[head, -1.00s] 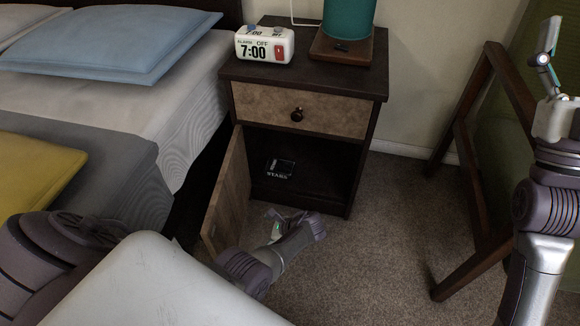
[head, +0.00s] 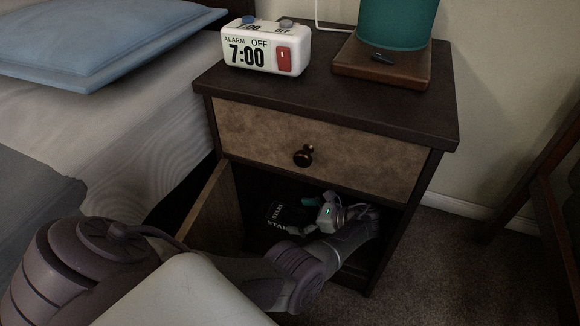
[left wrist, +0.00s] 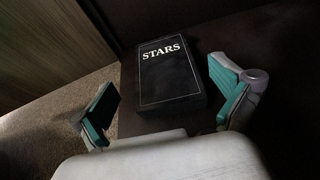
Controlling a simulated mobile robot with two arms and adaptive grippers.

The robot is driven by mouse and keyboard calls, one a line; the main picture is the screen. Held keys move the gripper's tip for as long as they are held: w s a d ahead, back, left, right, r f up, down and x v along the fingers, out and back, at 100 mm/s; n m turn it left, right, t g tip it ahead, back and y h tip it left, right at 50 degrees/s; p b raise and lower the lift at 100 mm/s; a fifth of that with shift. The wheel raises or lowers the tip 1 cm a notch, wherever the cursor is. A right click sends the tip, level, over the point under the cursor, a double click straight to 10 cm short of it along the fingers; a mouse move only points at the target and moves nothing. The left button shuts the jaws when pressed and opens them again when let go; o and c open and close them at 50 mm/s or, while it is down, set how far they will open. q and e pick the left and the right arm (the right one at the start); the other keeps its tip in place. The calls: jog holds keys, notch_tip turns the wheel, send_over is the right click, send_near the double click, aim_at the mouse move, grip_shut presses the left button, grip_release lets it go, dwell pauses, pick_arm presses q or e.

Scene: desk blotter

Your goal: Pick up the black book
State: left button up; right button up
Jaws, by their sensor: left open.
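The black book (head: 282,215) lies flat inside the open lower compartment of the nightstand (head: 330,119), partly hidden behind my gripper in the head view. In the left wrist view the book (left wrist: 168,75) shows its cover with the white word STARS. My left gripper (head: 314,216) reaches into the compartment. In the left wrist view its teal-padded fingers (left wrist: 162,98) are spread wide, one toward each side of the book's near end, with nothing between them. My right gripper is not in view now.
The open cabinet door (head: 213,212) stands on the left of the compartment. The drawer (head: 320,148) above is closed. A white alarm clock (head: 266,48) and a lamp (head: 393,40) stand on top. A bed (head: 110,135) is at the left.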

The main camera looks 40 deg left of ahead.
aim_at(280, 212)
pick_arm(q)
jog(key=b+x, duration=0.3)
jog(key=x, duration=0.3)
jog(key=shift+a+f+b, duration=0.1)
jog(key=shift+a+b, duration=0.25)
jog(key=shift+a, duration=0.05)
jog(key=shift+s+a, duration=0.1)
jog(key=shift+a, duration=0.25)
jog(key=c, duration=1.1)
jog(key=shift+c, duration=0.2)
